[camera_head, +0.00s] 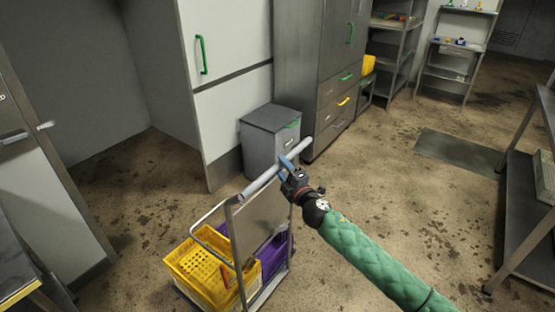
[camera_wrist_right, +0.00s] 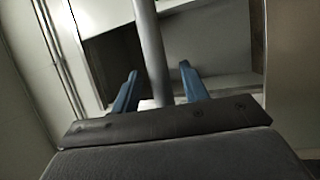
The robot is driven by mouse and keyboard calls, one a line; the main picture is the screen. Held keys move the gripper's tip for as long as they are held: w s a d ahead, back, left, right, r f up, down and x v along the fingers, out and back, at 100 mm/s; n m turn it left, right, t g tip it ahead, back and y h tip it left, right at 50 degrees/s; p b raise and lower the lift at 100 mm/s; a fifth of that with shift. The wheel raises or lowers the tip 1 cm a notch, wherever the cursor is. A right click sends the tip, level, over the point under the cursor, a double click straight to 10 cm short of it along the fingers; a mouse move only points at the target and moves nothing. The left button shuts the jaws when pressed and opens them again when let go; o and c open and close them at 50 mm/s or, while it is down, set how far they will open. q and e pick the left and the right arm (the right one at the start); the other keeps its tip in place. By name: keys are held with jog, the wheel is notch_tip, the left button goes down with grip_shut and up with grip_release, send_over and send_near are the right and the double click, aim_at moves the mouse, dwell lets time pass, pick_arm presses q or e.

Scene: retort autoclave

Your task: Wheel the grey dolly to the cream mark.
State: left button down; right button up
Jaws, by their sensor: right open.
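The grey dolly (camera_head: 257,222) stands at the lower middle of the head view, with a light grey handle bar along its top. It carries a yellow crate (camera_head: 190,262) and a purple crate (camera_head: 268,255). My right gripper (camera_head: 286,164) is at the handle bar. In the right wrist view its blue fingers (camera_wrist_right: 160,78) stand apart, with the bar (camera_wrist_right: 150,45) passing between them; I cannot tell whether they touch it. My left gripper is not in view. I see no cream mark in these views.
A small grey cabinet (camera_head: 270,138) stands just beyond the handle, in front of tall cabinets (camera_head: 232,110). A metal rack (camera_head: 518,205) stands at the right. A dark flat mat (camera_head: 460,151) lies on the stained floor. Open floor (camera_head: 400,190) lies right of the dolly.

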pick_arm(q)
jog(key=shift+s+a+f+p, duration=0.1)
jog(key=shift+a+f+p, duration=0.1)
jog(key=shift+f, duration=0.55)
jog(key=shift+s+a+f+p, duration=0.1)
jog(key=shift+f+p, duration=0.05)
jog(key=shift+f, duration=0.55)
pick_arm(e)
jog(key=shift+x, duration=1.8)
jog(key=shift+c, duration=0.4)
grip_shut()
